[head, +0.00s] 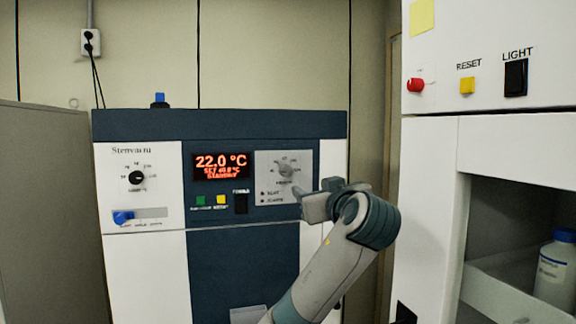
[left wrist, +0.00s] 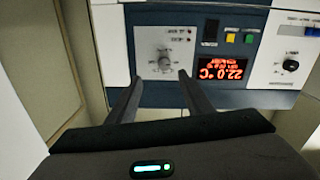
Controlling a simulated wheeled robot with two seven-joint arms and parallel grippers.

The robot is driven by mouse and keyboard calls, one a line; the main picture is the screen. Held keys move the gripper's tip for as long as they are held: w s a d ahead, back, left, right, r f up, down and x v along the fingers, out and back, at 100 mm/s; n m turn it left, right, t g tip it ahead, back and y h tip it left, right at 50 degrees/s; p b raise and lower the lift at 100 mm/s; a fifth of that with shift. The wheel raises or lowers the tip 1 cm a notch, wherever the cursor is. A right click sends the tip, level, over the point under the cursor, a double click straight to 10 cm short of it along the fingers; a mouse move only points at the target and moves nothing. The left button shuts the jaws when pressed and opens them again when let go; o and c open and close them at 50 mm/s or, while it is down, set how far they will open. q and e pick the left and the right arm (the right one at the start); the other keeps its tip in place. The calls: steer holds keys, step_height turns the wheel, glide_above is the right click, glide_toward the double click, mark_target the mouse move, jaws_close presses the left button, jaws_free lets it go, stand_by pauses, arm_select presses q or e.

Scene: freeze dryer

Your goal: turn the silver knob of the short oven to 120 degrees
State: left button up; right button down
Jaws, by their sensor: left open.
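The short oven (head: 220,124) is a white and dark blue cabinet with a red-lit display (head: 222,166) that reads 22.0 °C, with a smaller set line that is hard to read. Its silver knob (head: 286,170) sits on a grey dial plate right of the display. The knob also shows in the left wrist view (left wrist: 164,62), where the panel looks upside down. My left gripper (head: 303,196) is open and empty in front of the panel, just below and right of the knob. In the left wrist view its fingertips point toward the knob, one on either side, apparently short of it.
A black knob (head: 137,178) and a blue lever (head: 123,217) are on the oven's left panel. Green, yellow and black switches (head: 240,203) sit below the display. A tall white cabinet (head: 430,200) with an open shelf and a bottle (head: 556,270) stands close on the right.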

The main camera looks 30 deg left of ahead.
mark_target(287, 172)
arm_select(q)
steer(key=shift+s+a+r+n, duration=0.15)
steer(key=shift+s+r+n, duration=0.35)
steer(key=shift+r, duration=0.35)
steer(key=p+x, duration=0.8)
steer(key=x, duration=0.8)
steer(key=shift+a+r, duration=0.1)
steer(key=shift+a, duration=0.3)
steer(key=shift+w+a+p, duration=0.25)
steer(key=shift+p, duration=0.05)
steer(key=c, duration=1.1)
